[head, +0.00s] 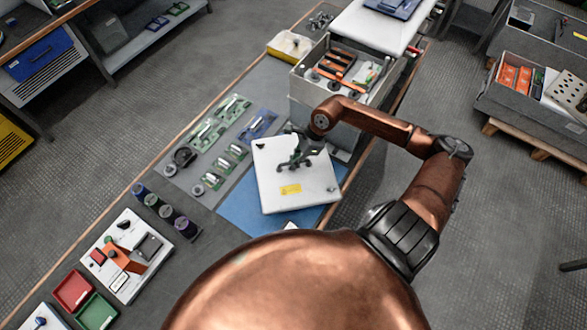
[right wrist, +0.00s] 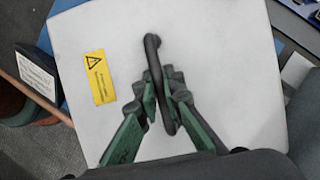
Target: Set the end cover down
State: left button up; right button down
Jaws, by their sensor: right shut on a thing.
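The end cover (head: 311,190) is a white square plate with a yellow warning label. It lies over the blue mat (head: 240,207) in the middle of the bench; whether it touches the mat I cannot tell. My right gripper (head: 298,160) is over the cover, shut on its dark bar handle. In the right wrist view the green fingers of this gripper (right wrist: 165,100) close around the handle (right wrist: 154,60), and the cover (right wrist: 225,60) fills most of the picture. My left gripper is not in view.
An open grey cabinet (head: 300,85) with orange parts stands just behind the cover. Green circuit boards (head: 215,122) lie to the left, and dark spools (head: 165,212) stand nearer. A white panel (head: 126,255) and red and green trays (head: 97,311) are at the lower left.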

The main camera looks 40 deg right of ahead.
jog(key=shift+f, duration=2.35)
jog(key=shift+f, duration=0.1)
jog(key=c, duration=2.1)
grip_release()
jog(key=v, duration=1.2)
jog(key=shift+s, duration=0.1)
